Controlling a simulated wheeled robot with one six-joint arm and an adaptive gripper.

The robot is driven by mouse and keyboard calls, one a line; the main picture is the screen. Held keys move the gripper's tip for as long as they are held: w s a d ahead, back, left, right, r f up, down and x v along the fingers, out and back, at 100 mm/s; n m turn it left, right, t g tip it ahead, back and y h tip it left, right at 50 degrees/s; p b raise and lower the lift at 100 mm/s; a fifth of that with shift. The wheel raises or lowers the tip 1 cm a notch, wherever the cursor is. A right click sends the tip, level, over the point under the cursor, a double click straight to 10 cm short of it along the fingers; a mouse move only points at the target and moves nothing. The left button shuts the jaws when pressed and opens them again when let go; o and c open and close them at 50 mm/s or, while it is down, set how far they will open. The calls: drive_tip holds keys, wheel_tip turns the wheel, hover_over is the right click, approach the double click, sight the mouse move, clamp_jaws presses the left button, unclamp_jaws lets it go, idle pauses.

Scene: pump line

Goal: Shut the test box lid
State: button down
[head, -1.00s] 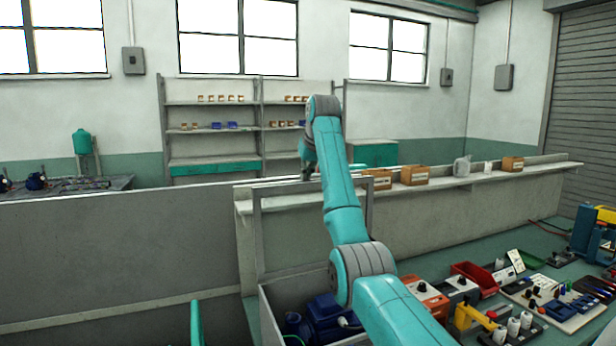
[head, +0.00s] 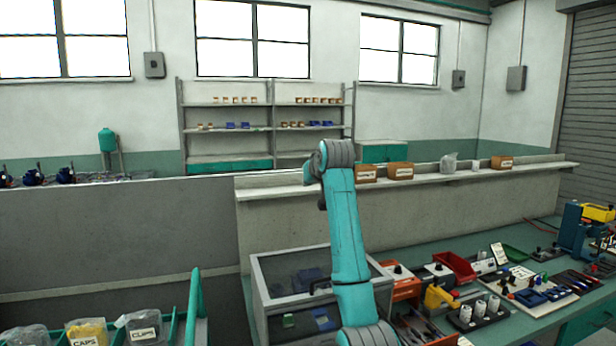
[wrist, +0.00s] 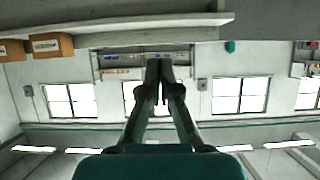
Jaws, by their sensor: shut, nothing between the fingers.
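The test box (head: 259,322) is a grey box on the near side of the bench, partly hidden behind my arm. Its lid (head: 258,275), a grey frame with a clear pane, lies down over the box top, and I see no gap along its visible edge. A blue pump (head: 308,280) shows dimly through the pane. My gripper (wrist: 165,72) is shut and empty in the wrist view, pointing toward the shelves and windows. It is held above the box, apart from the lid. In the head view it is mostly hidden by my wrist.
A ledge with cardboard boxes (head: 400,171) runs behind the bench. A red bin (head: 455,268), an orange unit (head: 402,284) and a yellow tool (head: 438,297) crowd the bench right of the box. Bagged parts (head: 88,333) sit at the lower left.

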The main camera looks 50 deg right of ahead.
drive_tip(key=s+a+f+t+h, duration=0.1)
drive_tip(key=s+a+f+t, duration=0.1)
drive_tip(key=s+f, duration=0.2)
drive_tip(key=s+a+f+t+h, duration=0.1)
drive_tip(key=s+a+f+t, duration=0.1)
drive_tip(key=s+f, duration=0.3)
drive_tip(key=s+a+f+t+h, duration=0.1)
drive_tip(key=s+a+f+t, duration=0.1)
drive_tip(key=s+a+f, duration=0.2)
drive_tip(key=shift+s+a+f+h, duration=0.15)
drive_tip(key=shift+s+f+h, duration=0.2)
drive_tip(key=shift+f, duration=0.3)
wheel_tip(320, 180, down, 10)
drive_tip(key=s+a, duration=0.1)
drive_tip(key=s, duration=0.1)
drive_tip(key=shift+s+a+r, duration=0.15)
drive_tip(key=shift+s+a, duration=0.05)
drive_tip(key=shift+a, duration=0.05)
drive_tip(key=r+v, duration=0.1)
drive_tip(key=v, duration=1.1)
drive_tip(key=shift+r, duration=0.2)
